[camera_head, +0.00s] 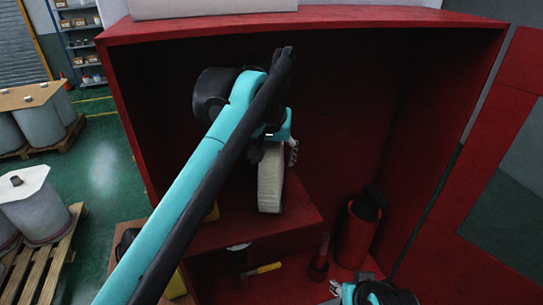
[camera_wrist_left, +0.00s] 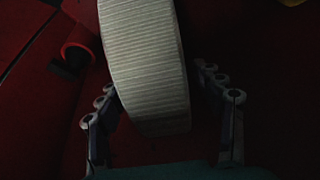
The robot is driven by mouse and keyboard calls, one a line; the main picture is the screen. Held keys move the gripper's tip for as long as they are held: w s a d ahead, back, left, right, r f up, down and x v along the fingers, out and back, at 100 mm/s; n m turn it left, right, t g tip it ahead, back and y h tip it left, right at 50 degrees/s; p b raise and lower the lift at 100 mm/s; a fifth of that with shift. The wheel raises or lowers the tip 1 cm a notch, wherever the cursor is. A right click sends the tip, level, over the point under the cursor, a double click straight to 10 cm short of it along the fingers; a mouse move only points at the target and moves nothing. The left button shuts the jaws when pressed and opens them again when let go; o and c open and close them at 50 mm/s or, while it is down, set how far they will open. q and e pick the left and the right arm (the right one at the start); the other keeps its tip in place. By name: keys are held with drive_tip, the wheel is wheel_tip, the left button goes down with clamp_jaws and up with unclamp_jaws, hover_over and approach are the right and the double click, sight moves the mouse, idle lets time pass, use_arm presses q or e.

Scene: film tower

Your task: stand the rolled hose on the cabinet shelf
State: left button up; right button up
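The rolled hose (camera_head: 270,185) is a pale, ribbed roll standing upright on the red cabinet shelf (camera_head: 293,207), inside the cabinet. My left gripper (camera_head: 278,152) reaches in at the top of the roll, and the arm hides part of it. In the left wrist view the hose (camera_wrist_left: 147,65) lies between the fingers of the left gripper (camera_wrist_left: 160,88). The left finger is close to the roll or touching it; a dark gap shows at the right finger. My right gripper (camera_head: 372,292) shows only partly at the bottom edge, and its fingers are unclear.
The red cabinet (camera_head: 300,22) has side walls and a top close around my left arm. A red cylinder (camera_head: 357,232) with a dark thing in it stands at the right on the cabinet floor. A yellow-handled tool (camera_head: 262,269) is below the shelf. Pallets with drums stand at left.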

sight(270, 148)
use_arm(q)
drive_tip(key=shift+s, duration=0.1)
drive_tip(key=shift+s+r, duration=0.1)
drive_tip(key=shift+r, duration=0.45)
drive_tip(key=shift+s+a+r, duration=0.1)
drive_tip(key=shift+s+r, duration=0.85)
drive_tip(key=shift+s, duration=0.1)
drive_tip(key=s, duration=0.3)
drive_tip(key=s+b, duration=0.1)
drive_tip(key=s, duration=0.6)
drive_tip(key=shift+s+a+b, duration=0.3)
drive_tip(key=shift+s+a, duration=0.1)
